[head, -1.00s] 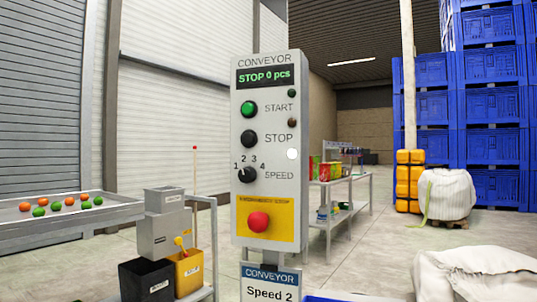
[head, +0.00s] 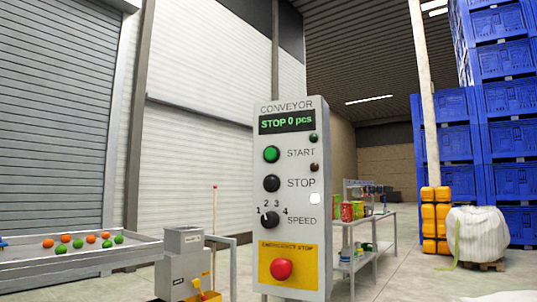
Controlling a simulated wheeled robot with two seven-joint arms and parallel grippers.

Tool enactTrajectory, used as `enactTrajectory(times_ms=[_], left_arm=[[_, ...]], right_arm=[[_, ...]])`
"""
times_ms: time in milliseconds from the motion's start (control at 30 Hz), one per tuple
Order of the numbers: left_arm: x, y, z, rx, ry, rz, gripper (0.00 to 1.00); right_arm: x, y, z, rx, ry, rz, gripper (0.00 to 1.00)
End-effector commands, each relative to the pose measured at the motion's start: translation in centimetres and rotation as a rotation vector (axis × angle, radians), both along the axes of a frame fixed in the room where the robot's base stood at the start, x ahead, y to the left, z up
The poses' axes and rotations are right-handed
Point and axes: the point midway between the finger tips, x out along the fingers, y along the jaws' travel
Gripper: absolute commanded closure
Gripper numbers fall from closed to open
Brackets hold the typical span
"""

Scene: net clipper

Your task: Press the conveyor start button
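The conveyor control panel (head: 293,233) stands upright in the middle of the head view. Its green START button (head: 271,154) is at the upper left of the panel, below a display (head: 287,121) that reads "STOP 0 pcs". A red emergency stop button (head: 281,269) is on a yellow plate at the bottom. Neither of my grippers is in view.
A tray (head: 80,263) with several orange and green balls is at the left, next to a grey hopper (head: 183,262). A shelf table (head: 365,255) stands behind the panel at the right. Yellow containers (head: 435,220), a white sack (head: 478,235) and stacked blue crates (head: 500,105) are farther right.

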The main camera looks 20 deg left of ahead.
Motion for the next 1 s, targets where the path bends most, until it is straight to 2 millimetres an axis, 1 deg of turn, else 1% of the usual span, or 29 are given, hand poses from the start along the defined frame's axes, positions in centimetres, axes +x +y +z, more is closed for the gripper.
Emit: enactTrajectory(times_ms=[33, 67, 400, 433, 1000], left_arm=[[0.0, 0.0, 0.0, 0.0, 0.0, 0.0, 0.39], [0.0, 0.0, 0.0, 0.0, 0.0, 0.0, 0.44], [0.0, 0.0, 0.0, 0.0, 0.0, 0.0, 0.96], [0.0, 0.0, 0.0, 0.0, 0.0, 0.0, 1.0], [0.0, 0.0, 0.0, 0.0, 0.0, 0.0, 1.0]], right_arm=[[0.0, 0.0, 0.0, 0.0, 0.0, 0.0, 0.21], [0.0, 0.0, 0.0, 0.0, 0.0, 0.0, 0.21], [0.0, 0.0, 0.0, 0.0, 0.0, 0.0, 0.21], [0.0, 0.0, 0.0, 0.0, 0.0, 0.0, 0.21], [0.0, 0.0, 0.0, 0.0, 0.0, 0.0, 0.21]])
